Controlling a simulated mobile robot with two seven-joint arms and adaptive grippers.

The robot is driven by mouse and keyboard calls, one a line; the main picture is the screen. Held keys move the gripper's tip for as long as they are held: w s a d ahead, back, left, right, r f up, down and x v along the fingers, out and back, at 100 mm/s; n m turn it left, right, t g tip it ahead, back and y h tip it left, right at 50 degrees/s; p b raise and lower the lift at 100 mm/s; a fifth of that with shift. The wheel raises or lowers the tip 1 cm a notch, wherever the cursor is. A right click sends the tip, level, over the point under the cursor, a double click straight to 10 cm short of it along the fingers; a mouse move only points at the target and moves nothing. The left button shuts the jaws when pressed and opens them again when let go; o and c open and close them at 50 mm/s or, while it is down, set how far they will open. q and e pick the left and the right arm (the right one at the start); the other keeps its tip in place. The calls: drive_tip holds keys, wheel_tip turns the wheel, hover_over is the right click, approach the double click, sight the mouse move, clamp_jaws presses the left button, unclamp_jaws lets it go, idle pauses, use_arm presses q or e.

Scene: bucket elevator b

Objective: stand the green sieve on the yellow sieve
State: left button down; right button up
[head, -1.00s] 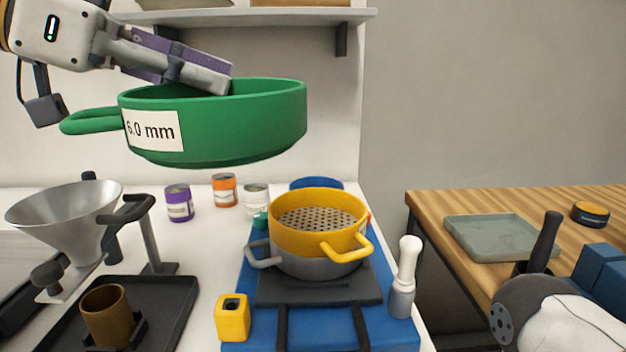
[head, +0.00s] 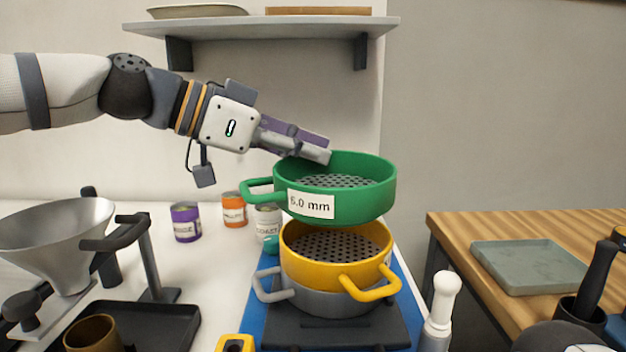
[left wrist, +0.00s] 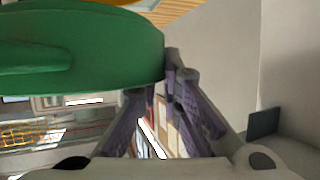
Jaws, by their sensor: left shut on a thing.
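The green sieve (head: 372,202), labelled "6.0 mm", hangs a little above the yellow sieve, roughly level, its bottom overlapping the yellow sieve's back rim in the head view. Whether they touch is hard to tell. My left gripper (head: 318,150) is shut on the green sieve's wall at its back left. The green sieve also fills the upper left of the left wrist view (left wrist: 90,50). The yellow sieve (head: 310,272) sits upright on a grey sieve (head: 330,302), its perforated floor partly visible. My right gripper is not in view.
The stack stands on a dark plate (head: 390,330) over a blue base (head: 252,322). A metal funnel (head: 55,240) on a stand is at left. Cans (head: 185,222) stand behind. A white-handled tool (head: 442,305) stands at right. A wooden table (head: 450,240) holds a grey tray (head: 525,266).

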sight(312, 175)
use_arm(q)
drive_tip(key=shift+w+d+f, duration=0.15)
drive_tip(key=shift+w+f, duration=0.05)
drive_tip(key=shift+f, duration=0.8)
drive_tip(key=shift+w+d+f, duration=0.1)
drive_tip(key=shift+w+f, duration=0.05)
drive_tip(key=shift+f, duration=1.25)
drive_tip(key=c, duration=1.8)
unclamp_jaws()
drive_tip(key=shift+o, duration=0.2)
drive_tip(key=shift+r, duration=0.3)
drive_tip(key=v, duration=1.2)
drive_tip(key=shift+r, duration=0.1)
